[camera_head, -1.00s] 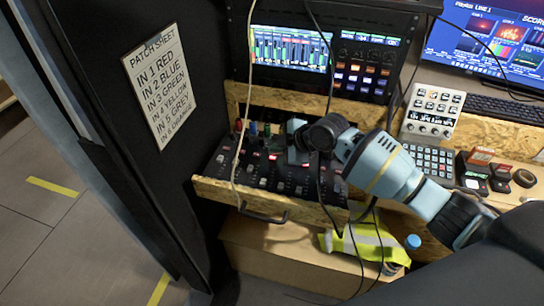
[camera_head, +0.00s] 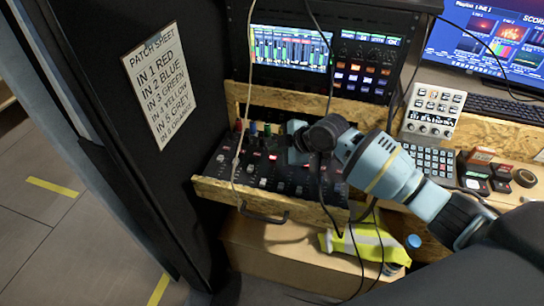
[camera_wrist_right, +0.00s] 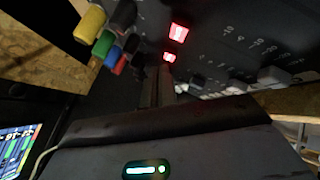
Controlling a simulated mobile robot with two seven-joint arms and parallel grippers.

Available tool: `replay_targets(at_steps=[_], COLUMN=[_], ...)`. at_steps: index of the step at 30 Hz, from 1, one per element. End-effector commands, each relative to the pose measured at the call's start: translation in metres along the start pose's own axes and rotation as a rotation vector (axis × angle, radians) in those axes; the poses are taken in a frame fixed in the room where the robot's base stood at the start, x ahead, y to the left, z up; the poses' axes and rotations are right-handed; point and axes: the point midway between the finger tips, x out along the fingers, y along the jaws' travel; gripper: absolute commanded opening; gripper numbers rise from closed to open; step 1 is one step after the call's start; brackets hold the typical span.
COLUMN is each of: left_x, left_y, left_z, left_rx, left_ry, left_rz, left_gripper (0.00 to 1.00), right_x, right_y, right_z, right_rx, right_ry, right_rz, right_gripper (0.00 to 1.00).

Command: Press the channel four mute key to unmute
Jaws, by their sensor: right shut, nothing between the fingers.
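The audio mixer (camera_head: 262,178) is a black panel with faders and small lit keys, set in an open wooden drawer. My right gripper (camera_head: 296,157) is over the mixer's back middle part, pointing down at it, with shut, empty fingers. In the right wrist view the fingertips (camera_wrist_right: 160,75) are close to the panel, beside two red-lit keys (camera_wrist_right: 178,32) and (camera_wrist_right: 169,57). Whether they touch a key cannot be told. The channel four mute key cannot be singled out, as the gripper covers part of the panel. My left gripper is not in view.
Coloured cable plugs (camera_wrist_right: 104,43) stand at the mixer's back edge. A loose cable (camera_head: 238,165) hangs across the drawer's left part. The rack with screen (camera_head: 290,48) rises behind. A yellow vest (camera_head: 365,245) lies below, and a keypad (camera_head: 428,160) sits to the right.

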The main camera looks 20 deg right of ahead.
Motion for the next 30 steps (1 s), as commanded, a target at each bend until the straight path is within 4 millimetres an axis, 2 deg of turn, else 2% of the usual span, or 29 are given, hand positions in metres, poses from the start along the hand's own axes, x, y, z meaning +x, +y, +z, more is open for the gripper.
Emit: replay_targets(at_steps=[6,30], left_x=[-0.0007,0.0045], left_y=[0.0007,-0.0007], left_z=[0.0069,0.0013], left_rx=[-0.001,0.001], left_ry=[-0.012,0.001], left_rz=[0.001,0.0], left_gripper=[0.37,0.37], right_x=[0.0045,0.0078], right_y=[-0.0036,-0.0061], right_z=[0.0033,0.0056], right_rx=[0.0,0.0], right_ry=[-0.001,-0.001], right_rz=[-0.001,-0.002], right_gripper=[0.0,0.0])
